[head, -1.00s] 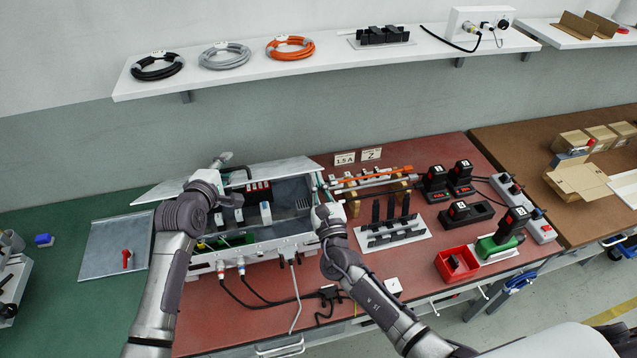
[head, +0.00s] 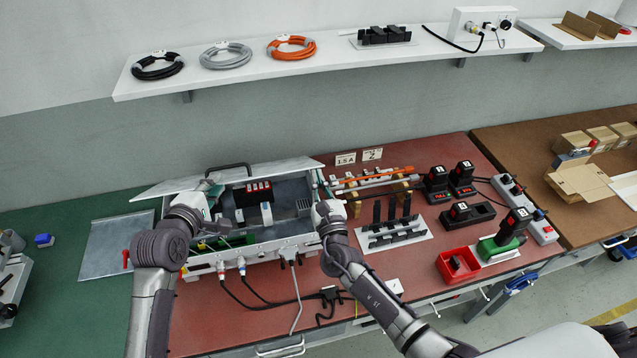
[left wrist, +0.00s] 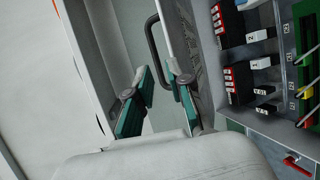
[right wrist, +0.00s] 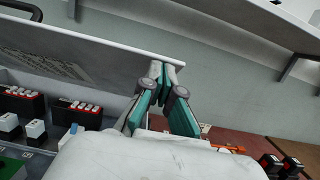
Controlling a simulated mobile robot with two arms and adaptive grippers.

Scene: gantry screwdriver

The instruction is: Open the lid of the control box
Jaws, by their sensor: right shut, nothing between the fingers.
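The grey control box (head: 262,243) sits on the red bench, its interior exposed. Its lid (head: 290,167) stands raised at the back, tilted, with a black handle (head: 240,167) on its far side. The handle and lid edge also show in the left wrist view (left wrist: 151,40). My left gripper (head: 208,188) is at the left part of the box, close to the lid; its fingers (left wrist: 157,78) are apart with nothing visible held. My right gripper (head: 326,190) is at the box's right end; its closed fingertips (right wrist: 164,70) are by the lid's corner (right wrist: 150,55). Contact is unclear.
Inside the box are black-and-red modules (head: 259,190) and wiring. A grey panel with a red switch (head: 112,245) lies left. Right of the box stand a black rack (head: 393,234), battery chargers (head: 468,212) and a red bin (head: 457,265). A shelf (head: 330,62) runs above.

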